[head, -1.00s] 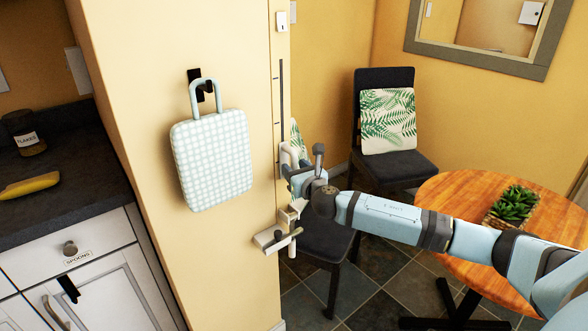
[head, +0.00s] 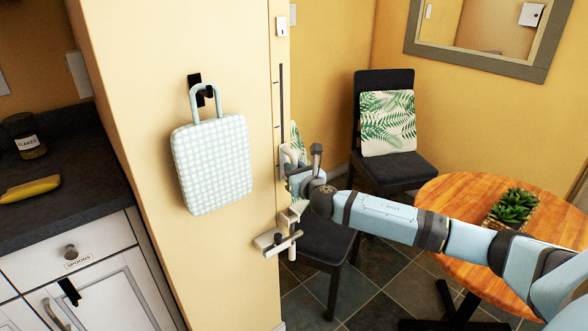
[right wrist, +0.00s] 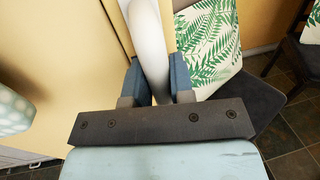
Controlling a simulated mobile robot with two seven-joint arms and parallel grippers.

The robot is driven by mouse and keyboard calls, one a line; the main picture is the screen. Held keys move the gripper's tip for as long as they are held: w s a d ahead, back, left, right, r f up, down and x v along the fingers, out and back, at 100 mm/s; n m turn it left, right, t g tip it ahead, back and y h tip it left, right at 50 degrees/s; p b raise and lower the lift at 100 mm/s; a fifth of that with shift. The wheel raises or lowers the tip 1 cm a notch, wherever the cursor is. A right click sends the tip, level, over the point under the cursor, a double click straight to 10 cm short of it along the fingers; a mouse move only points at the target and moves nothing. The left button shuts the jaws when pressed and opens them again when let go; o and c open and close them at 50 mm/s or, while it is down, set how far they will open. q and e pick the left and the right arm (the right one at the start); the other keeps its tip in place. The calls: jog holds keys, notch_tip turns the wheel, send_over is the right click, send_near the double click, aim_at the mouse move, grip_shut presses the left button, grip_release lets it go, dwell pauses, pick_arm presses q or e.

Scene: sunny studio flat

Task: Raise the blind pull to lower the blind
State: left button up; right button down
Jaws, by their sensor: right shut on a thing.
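The blind pull, a white rounded handle (head: 285,156), is at the edge of the yellow wall, below a dark vertical slot (head: 281,95) with small tick marks. My right gripper (head: 292,172) reaches it from the right and is shut on it. In the right wrist view, the white handle (right wrist: 148,45) rises between the two blue fingers (right wrist: 154,85) of this gripper. The lower part of the handle is hidden by the gripper. The blind itself is not in view. My left gripper is not in view.
A checked bag (head: 212,165) hangs from a black hook left of the handle. A pale bracket with a dark lever (head: 272,242) is just below my gripper. A round wooden table (head: 450,200) and a chair with a leaf cushion (head: 388,122) stand to the right.

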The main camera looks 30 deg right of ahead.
notch_tip(320, 180, up, 9)
jog(key=p, duration=0.8)
jog(key=shift+r, duration=0.15)
notch_tip(320, 180, up, 14)
jog(key=p, duration=1.3)
jog(key=shift+r+p, duration=0.35)
jog(key=shift+p, duration=0.05)
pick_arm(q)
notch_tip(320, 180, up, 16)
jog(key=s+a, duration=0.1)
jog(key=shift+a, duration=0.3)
pick_arm(e)
jog(key=shift+w, duration=0.1)
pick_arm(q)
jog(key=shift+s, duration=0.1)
pick_arm(e)
jog(key=shift+d+r, duration=0.1)
jog(key=shift+r, duration=0.05)
jog(key=c, duration=1)
grip_release()
